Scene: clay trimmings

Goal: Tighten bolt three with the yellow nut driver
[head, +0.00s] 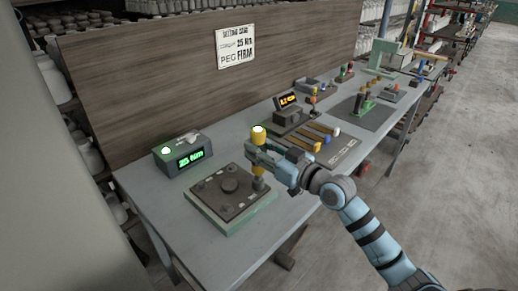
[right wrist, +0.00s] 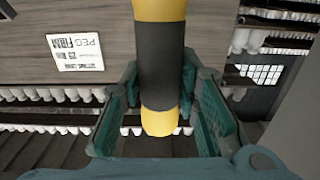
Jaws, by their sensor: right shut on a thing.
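My right gripper (head: 258,158) is shut on the yellow nut driver (head: 258,138) and holds it upright. In the right wrist view the driver's yellow handle with a black band (right wrist: 160,65) stands between the two teal fingers (right wrist: 160,112). The driver's top end glows pale. My left gripper is out of view.
A torque box (head: 183,153) reads 25 Nm in green, with a lit lamp. A mat with several coloured-ended tools (head: 345,147) and an orange display (head: 288,101) lie behind the gripper.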

